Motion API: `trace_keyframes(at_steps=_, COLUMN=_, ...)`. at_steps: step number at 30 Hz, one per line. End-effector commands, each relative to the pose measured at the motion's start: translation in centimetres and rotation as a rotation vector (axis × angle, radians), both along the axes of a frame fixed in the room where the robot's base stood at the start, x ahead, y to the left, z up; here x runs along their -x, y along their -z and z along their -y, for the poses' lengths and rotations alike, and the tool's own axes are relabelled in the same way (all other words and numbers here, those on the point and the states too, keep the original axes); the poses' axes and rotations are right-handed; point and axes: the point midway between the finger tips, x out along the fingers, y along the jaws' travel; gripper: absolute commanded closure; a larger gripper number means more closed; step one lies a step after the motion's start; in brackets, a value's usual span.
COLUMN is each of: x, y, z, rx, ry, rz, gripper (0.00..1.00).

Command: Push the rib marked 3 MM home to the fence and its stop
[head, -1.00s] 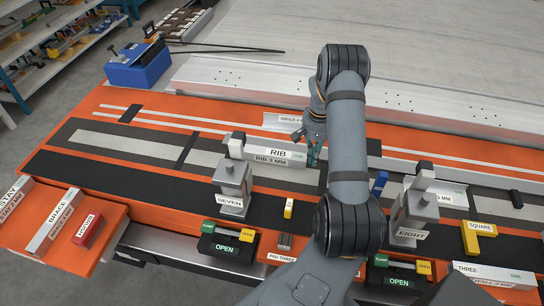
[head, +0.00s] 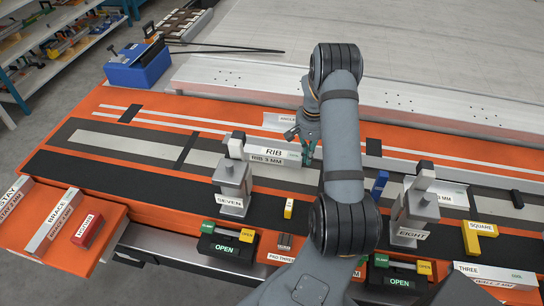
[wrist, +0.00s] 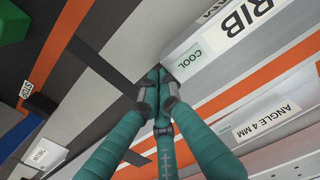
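The rib marked 3 MM (head: 280,152) is a pale bar standing on the striped orange bench in the head view, left of my arm. Its side and its COOL label also show in the wrist view (wrist: 227,57). My gripper (head: 304,150) is at the rib's right end. In the wrist view its teal fingers (wrist: 158,88) are together with nothing between them, tips at or very near the rib's COOL end; contact is unclear. The clamp marked SEVEN (head: 233,187) stands at the rib's left front. I cannot make out the fence or whether the rib meets its stop.
The clamp marked EIGHT (head: 411,215) and a blue block (head: 379,184) stand right of my arm. A yellow square (head: 475,238) lies at the right. A part marked ANGLE 4 MM (wrist: 270,120) lies close behind the rib. The brace (head: 55,222) lies at the left.

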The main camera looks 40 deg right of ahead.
Motion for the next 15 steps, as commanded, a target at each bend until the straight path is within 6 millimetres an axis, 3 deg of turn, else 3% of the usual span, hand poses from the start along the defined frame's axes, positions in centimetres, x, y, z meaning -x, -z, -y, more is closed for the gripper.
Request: trace_keyframes(at_steps=15, x=0.58, y=0.02, z=0.4, rx=0.0, ry=0.001, rz=0.0, gripper=1.0)
